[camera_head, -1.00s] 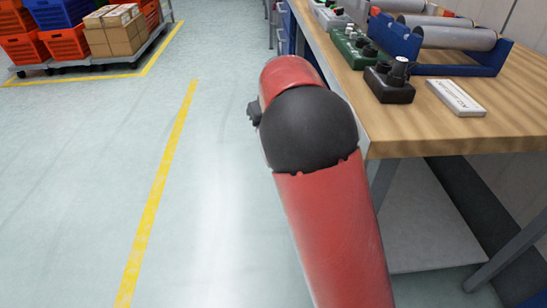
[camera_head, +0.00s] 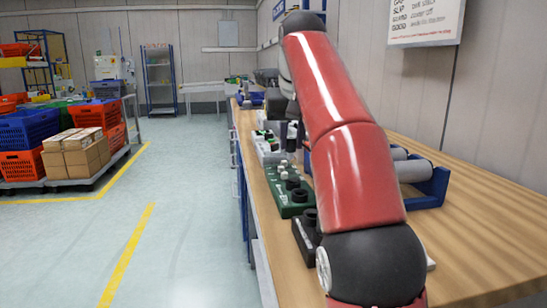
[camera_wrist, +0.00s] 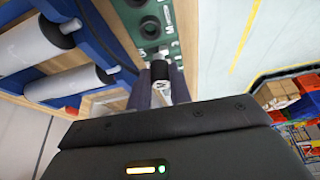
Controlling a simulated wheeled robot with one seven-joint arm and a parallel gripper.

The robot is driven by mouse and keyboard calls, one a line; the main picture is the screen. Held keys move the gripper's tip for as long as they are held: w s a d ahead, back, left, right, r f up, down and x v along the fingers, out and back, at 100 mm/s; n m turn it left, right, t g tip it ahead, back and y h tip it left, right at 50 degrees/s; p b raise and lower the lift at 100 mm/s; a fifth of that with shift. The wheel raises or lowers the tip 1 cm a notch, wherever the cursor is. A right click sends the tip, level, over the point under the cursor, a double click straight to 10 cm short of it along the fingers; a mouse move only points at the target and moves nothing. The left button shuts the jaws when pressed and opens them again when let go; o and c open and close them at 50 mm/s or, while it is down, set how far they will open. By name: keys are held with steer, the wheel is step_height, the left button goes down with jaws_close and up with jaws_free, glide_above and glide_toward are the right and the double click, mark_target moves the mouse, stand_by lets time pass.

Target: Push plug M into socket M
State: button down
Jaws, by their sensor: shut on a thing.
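My gripper (camera_wrist: 160,92) shows in the wrist view with its two dark fingers shut on plug M (camera_wrist: 159,71), a short grey cylinder with a dark mark. In the head view the green board (camera_head: 285,207) lies on the bench with several dark knobs. My arm hides the gripper there.
A blue cradle (camera_head: 432,188) with grey cylinders stands right of my arm on the wooden bench (camera_head: 480,222). A black block (camera_head: 303,240) sits in front of the green board. Grey units (camera_head: 268,150) stand behind it. The aisle on the left is clear.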

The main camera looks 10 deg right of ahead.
steer(key=shift+d+r, duration=0.2)
steer(key=shift+d, duration=0.15)
steer(key=shift+f+b, duration=0.6)
steer(key=shift+f, duration=1.85)
steer(key=shift+s, duration=0.2)
steer(key=shift+f, duration=0.2)
steer(key=shift+f+b, duration=0.45)
steer(key=shift+f, duration=0.15)
steer(key=shift+f, duration=0.3)
steer(key=c, duration=1.2)
jaws_free()
